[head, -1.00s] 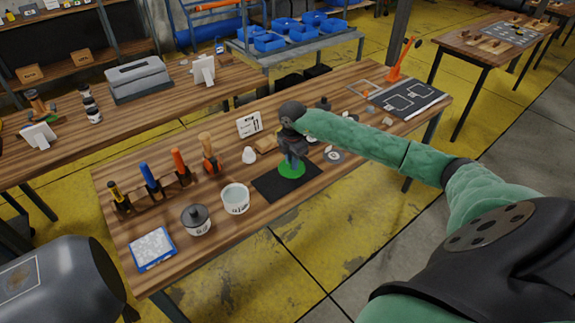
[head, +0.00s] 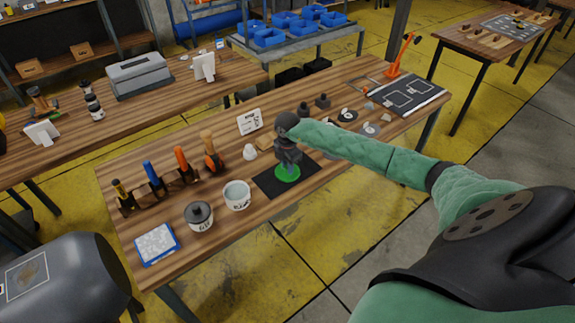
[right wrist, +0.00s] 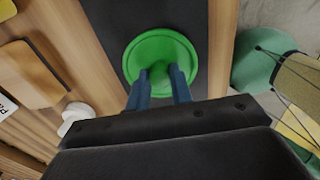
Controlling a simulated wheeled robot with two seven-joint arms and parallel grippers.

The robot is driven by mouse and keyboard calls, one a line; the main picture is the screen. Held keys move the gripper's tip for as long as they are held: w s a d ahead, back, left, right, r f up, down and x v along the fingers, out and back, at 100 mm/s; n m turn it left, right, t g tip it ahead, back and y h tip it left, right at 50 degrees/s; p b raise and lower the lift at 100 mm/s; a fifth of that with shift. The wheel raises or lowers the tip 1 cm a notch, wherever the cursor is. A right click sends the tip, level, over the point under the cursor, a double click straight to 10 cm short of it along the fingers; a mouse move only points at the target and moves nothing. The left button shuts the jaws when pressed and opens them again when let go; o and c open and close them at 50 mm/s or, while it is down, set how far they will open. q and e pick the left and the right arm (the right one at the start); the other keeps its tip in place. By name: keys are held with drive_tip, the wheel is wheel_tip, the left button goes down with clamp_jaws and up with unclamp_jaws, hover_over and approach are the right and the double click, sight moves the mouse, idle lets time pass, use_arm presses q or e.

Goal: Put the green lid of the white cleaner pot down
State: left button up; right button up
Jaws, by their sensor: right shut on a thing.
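The green lid (head: 287,174) is at the black mat (head: 268,184) on the workbench; it also shows in the right wrist view (right wrist: 160,56). My right gripper (head: 288,163) points down and is shut on the lid's middle, seen between the fingers in the wrist view (right wrist: 160,82). Whether the lid touches the mat, I cannot tell. The white pot (head: 237,195) stands open just left of the mat, without a lid. My left gripper is not in view.
Several upright tools (head: 182,164) line the back left.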

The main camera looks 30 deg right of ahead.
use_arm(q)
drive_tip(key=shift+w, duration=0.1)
use_arm(e)
drive_tip(key=shift+f, duration=0.15)
drive_tip(key=o, duration=0.9)
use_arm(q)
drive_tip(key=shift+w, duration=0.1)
use_arm(e)
drive_tip(key=shift+o, duration=0.2)
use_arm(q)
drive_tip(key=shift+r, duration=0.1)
use_arm(e)
drive_tip(key=shift+r+b, duration=0.35)
drive_tip(key=shift+r, duration=0.25)
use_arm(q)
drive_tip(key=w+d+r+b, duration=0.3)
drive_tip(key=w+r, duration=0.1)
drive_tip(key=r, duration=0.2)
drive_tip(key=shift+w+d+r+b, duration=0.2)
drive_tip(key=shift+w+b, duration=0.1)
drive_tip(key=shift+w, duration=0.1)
use_arm(e)
wheel_tip(320, 180, up, 11)
